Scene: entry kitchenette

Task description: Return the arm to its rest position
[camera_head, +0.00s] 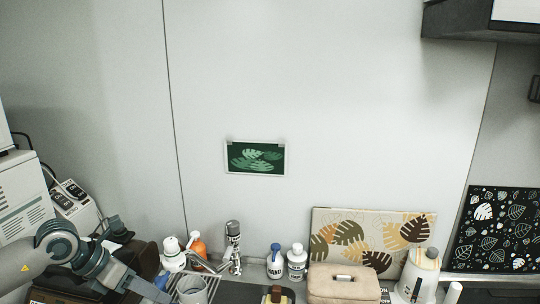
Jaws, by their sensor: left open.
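My left arm comes in at the lower left, and its gripper (148,288) points down and right at the bottom edge, beside the counter items. The gripper is open, and its fingertips are partly cut off by the frame. I see nothing held between the fingers. My right gripper is out of view.
A green leaf print (257,158) hangs on the otherwise bare wall.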

